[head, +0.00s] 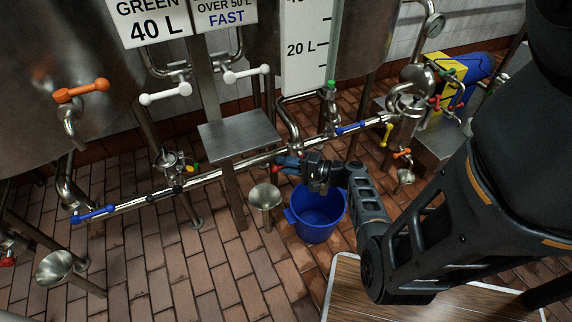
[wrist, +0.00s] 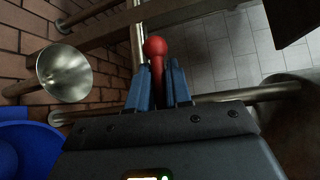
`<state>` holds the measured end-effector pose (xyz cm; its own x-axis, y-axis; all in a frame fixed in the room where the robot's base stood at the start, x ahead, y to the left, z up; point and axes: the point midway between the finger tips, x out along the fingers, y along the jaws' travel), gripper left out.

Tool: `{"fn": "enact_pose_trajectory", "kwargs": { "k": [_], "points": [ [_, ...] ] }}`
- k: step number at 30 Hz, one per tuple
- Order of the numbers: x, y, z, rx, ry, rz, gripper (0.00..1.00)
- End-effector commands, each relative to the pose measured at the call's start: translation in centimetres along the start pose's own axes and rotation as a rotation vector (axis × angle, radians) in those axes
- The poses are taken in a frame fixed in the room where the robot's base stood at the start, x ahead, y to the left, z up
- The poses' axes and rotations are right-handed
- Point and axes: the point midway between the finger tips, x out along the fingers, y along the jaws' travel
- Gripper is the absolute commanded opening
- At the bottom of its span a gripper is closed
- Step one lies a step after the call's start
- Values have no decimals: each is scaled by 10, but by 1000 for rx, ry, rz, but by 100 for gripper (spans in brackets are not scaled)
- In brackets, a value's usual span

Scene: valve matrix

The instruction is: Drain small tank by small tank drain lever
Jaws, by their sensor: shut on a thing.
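My gripper (head: 292,165) is in the middle of the head view, beside the long steel pipe and above the blue bucket. In the wrist view its two blue fingers (wrist: 157,85) are shut on a red lever (wrist: 157,58), whose round red knob sticks out between the fingertips. In the head view only a bit of the red lever (head: 279,160) shows at the fingertips. The steel tank with the 20 L scale (head: 305,50) stands behind. The valve body under the lever is largely hidden by my gripper.
A blue bucket (head: 318,214) stands on the brick floor below my gripper. A steel funnel (head: 264,196) is just left of it. Blue levers sit on the pipe at left (head: 95,214) and right (head: 350,128). A wooden platform (head: 400,305) lies at front right.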

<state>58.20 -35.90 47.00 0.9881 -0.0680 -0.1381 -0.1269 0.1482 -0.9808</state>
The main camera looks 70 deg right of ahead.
Motion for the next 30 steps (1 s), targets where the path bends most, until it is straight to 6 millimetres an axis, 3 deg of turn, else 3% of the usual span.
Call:
{"fn": "enact_pose_trajectory", "kwargs": {
  "k": [16, 30],
  "points": [
    [0, 3, 0, -47, 12, 47, 0],
    [0, 24, -6, -314, 86, 314, 0]
  ]
}}
